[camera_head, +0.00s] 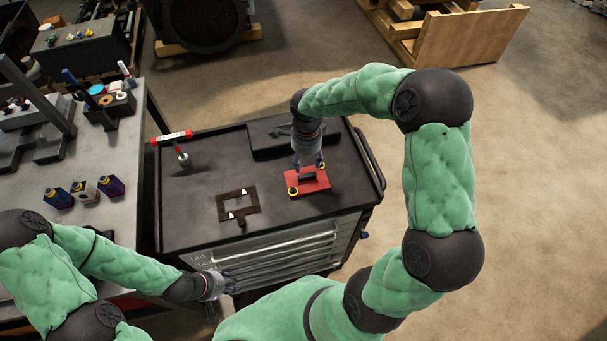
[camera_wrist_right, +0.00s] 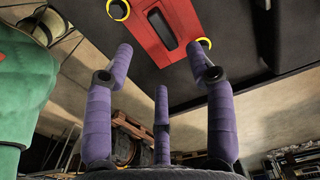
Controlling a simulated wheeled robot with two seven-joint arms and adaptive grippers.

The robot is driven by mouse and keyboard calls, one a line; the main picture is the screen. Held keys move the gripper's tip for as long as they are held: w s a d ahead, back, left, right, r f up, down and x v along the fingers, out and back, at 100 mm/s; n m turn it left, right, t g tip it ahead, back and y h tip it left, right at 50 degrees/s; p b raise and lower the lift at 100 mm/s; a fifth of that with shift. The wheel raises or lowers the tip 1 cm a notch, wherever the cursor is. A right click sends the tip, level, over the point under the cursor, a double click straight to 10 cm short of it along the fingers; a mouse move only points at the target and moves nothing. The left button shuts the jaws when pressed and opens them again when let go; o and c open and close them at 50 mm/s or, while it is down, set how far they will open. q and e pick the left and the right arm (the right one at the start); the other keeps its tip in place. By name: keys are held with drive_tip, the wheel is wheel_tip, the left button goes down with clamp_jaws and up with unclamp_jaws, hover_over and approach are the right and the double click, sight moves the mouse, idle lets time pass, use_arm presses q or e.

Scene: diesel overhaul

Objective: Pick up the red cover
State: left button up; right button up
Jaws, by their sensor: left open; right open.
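The red cover (camera_head: 318,186) lies on the black top of the tool cabinet (camera_head: 190,222). It is a flat red plate with a dark raised piece or slot in its middle and yellow rings at two corners. The red cover (camera_wrist_right: 152,38) also fills the top middle of the right wrist view. My right gripper (camera_head: 309,166) is open and points down just over the cover. In the right wrist view, its purple fingers (camera_wrist_right: 160,58) are spread, with nothing between them. My left gripper (camera_head: 224,285) is open and low in front of the cabinet, away from the cover.
A dark bracket-like frame (camera_head: 223,207) lies left of the cover. A dark block (camera_head: 268,145) stands behind it. A red-and-white tool (camera_head: 172,137) is at the cabinet's back left. A grey workbench (camera_head: 90,225) with small bottles and tools stands at the left.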

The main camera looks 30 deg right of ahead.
sight(307, 176)
drive_tip(key=f, duration=0.2)
drive_tip(key=shift+s+f, duration=0.2)
drive_tip(key=shift+f, duration=0.1)
drive_tip(key=shift+w+f, duration=0.15)
drive_tip(key=shift+f, duration=0.4)
drive_tip(key=shift+d+f+p, duration=0.2)
drive_tip(key=shift+f+p, duration=0.2)
drive_tip(key=shift+f, duration=2.2)
clamp_jaws()
